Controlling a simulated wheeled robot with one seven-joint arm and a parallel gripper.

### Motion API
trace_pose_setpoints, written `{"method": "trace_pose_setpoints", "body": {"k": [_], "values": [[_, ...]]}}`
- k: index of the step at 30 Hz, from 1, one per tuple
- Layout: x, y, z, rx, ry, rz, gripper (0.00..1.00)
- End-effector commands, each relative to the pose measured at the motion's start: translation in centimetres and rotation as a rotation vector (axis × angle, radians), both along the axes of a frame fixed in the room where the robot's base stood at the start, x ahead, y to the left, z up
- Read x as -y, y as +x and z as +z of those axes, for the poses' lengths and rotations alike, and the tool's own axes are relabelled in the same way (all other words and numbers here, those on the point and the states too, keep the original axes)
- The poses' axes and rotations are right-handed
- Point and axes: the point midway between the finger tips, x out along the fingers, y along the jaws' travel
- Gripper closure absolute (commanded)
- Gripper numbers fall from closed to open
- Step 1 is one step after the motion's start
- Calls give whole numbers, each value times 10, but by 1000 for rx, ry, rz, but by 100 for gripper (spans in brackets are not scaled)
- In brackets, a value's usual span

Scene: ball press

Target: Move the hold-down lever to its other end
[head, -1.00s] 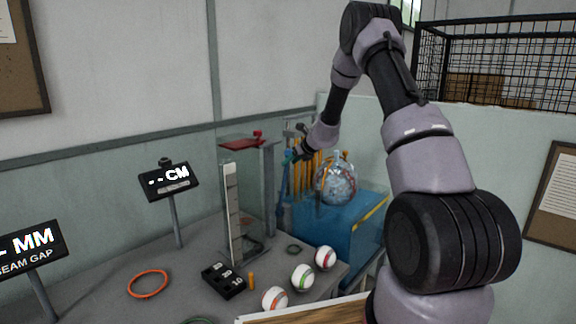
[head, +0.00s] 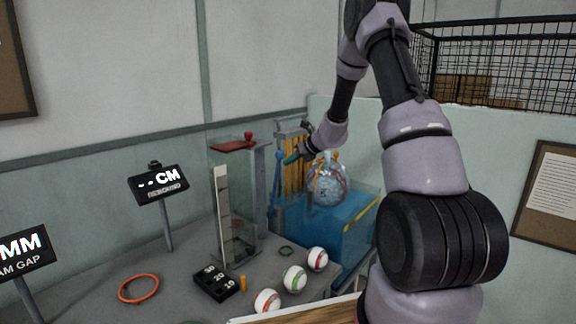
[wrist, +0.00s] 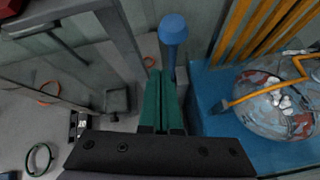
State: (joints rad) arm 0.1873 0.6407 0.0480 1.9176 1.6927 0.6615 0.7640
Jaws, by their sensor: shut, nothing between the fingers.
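The blue lever (head: 277,172), apparently the hold-down lever, stands roughly upright at the left end of the blue press base (head: 345,240). In the wrist view its rounded blue knob (wrist: 173,28) is just beyond my fingertips, and its shaft runs down by the right finger. I cannot tell whether they touch. My gripper (wrist: 162,75) has green fingers pressed together, with nothing between them. In the head view my gripper (head: 291,158) is small, beside the lever's upper part. The lower end of the lever is partly hidden by the fingers in the wrist view.
A mottled ball (head: 326,184) with orange arms around it sits on the press, beside upright orange bars (head: 293,165). A grey stand with a white scale (head: 223,210) is left of the lever. Several striped balls (head: 294,279) and an orange ring (head: 138,288) lie on the table.

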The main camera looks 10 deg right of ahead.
Motion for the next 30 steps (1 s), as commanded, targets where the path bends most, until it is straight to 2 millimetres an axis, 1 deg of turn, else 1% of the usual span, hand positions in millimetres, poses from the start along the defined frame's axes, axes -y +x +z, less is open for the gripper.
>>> {"method": "trace_pose_setpoints", "body": {"k": [1,3,5,6,8,9,11,12,15,18,21,23,26,30], "values": [[-4,-7,-20,-29,92,-5,100],[-13,-18,-41,-59,255,-16,100],[-19,-27,-55,-81,414,-35,100],[-21,-33,-63,-93,522,-55,100],[-21,-41,-71,-106,684,-92,100],[-20,-46,-75,-112,793,-121,100],[-14,-53,-80,-115,955,-171,100],[-7,-56,-82,-113,1054,-208,100],[11,-65,-87,-100,1274,-298,100],[28,-71,-92,-81,1432,-372,100],[40,-75,-95,-66,1524,-419,100],[44,-75,-95,-60,1551,-433,100],[43,-71,-94,-57,1565,-437,100],[34,-53,-89,-56,1563,-434,100]]}}
